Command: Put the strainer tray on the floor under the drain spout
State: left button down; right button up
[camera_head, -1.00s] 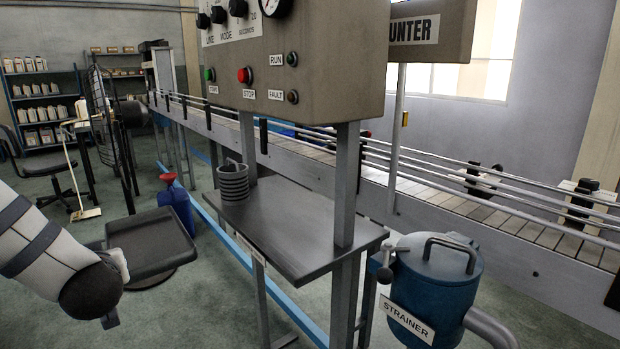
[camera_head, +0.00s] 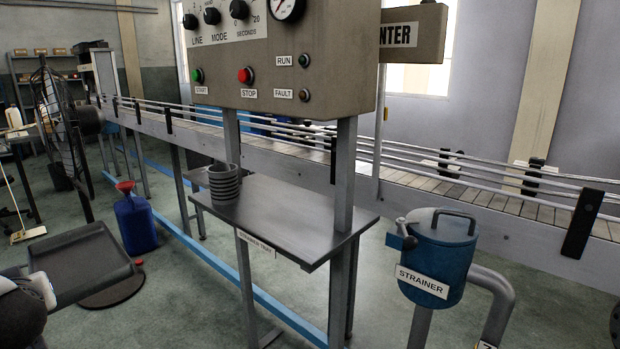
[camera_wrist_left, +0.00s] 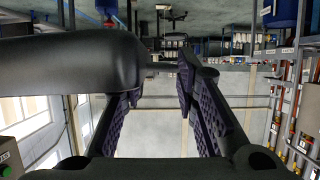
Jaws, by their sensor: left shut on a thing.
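The strainer tray (camera_head: 90,262), a shallow dark grey tray, is held off the floor at the lower left of the head view. My left gripper (camera_head: 52,285) is at its near edge. In the left wrist view, the tray (camera_wrist_left: 75,65) fills the upper left, and my left gripper's padded fingers (camera_wrist_left: 160,85) are shut on its edge. The blue strainer (camera_head: 436,262) with lid and handle stands at the right, labelled STRAINER. A grey curved pipe (camera_head: 500,290) comes off its right side; I cannot tell a drain spout there. My right gripper is not in view.
A grey bench (camera_head: 285,222) with stacked dark rings (camera_head: 224,186) stands between tray and strainer, under the control panel (camera_head: 270,65). A blue jug (camera_head: 135,225) with a red funnel stands on the floor. The conveyor (camera_head: 400,180) runs behind. Floor below the strainer's left is clear.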

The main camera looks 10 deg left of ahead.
pick_arm(q)
jog(key=w+d+r+m+t, duration=0.1)
jog(key=w+d, duration=0.1)
jog(key=w+d+r+m+t+h, duration=0.1)
jog(key=w+d, duration=0.2)
jog(key=w+d+r+m+t+h, duration=0.1)
jog(key=w+d, duration=0.1)
jog(key=d, duration=0.1)
jog(key=shift+w+r, duration=0.15)
jog(key=shift+r, duration=0.15)
jog(key=w+d+r+m+t+h, duration=0.1)
jog(key=w+d+m+h, duration=0.1)
jog(key=d, duration=0.8)
jog(key=w+d+m+t+h, duration=0.2)
jog(key=d+m+h, duration=0.2)
jog(key=d, duration=0.6)
jog(key=w+d+r+m+t+h, duration=0.1)
jog(key=w+d+m+h, duration=0.1)
jog(key=d, duration=0.8)
jog(key=shift+d+r+m+t+h, duration=0.15)
jog(key=shift+r+m+t+h, duration=0.15)
jog(key=shift+m+h, duration=0.6)
